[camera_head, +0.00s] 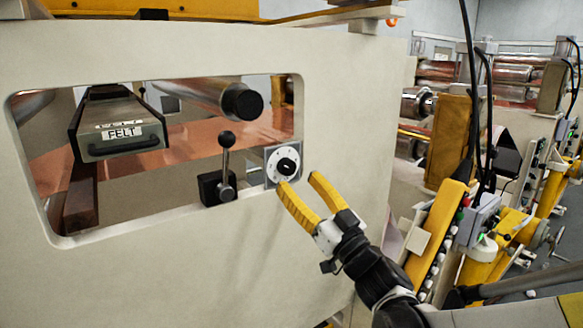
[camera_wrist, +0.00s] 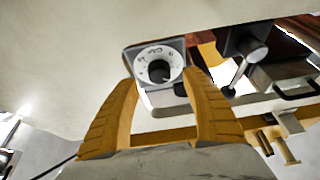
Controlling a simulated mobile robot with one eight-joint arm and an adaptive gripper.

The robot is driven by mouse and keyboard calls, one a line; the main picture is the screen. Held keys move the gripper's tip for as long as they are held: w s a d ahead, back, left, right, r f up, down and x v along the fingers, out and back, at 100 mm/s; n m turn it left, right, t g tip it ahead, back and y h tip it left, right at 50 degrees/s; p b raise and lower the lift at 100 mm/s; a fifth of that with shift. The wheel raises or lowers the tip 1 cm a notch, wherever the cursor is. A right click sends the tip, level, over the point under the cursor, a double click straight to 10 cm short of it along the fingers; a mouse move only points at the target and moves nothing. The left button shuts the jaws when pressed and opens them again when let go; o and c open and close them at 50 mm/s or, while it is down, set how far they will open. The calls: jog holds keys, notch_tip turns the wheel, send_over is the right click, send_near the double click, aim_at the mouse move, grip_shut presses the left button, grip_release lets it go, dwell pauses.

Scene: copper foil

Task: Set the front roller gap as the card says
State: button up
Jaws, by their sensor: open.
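The gap dial (camera_head: 283,162) is a white round scale with a black centre knob on a grey square plate, at the lower right corner of the panel window. In the wrist view the dial (camera_wrist: 158,65) shows between my fingertips, lettering upside down and too small to read surely. My gripper (camera_head: 295,182) has two yellow fingers. They are open, with the tips close to the dial's lower right side; I cannot tell whether they touch it. The wrist view also shows my gripper (camera_wrist: 162,85) open and empty. I see no card that I can make out.
A ball-topped lever (camera_head: 226,165) on a black block stands just left of the dial. A drawer-like box labelled FELT (camera_head: 122,135), a roller (camera_head: 215,95) and copper foil (camera_head: 190,140) are inside the window. The cream panel (camera_head: 180,270) below is bare. Machinery and cables stand at the right.

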aim_at(290, 171)
jog(key=shift+x, duration=2.15)
jog(key=shift+d, duration=0.1)
jog(key=c, duration=1.2)
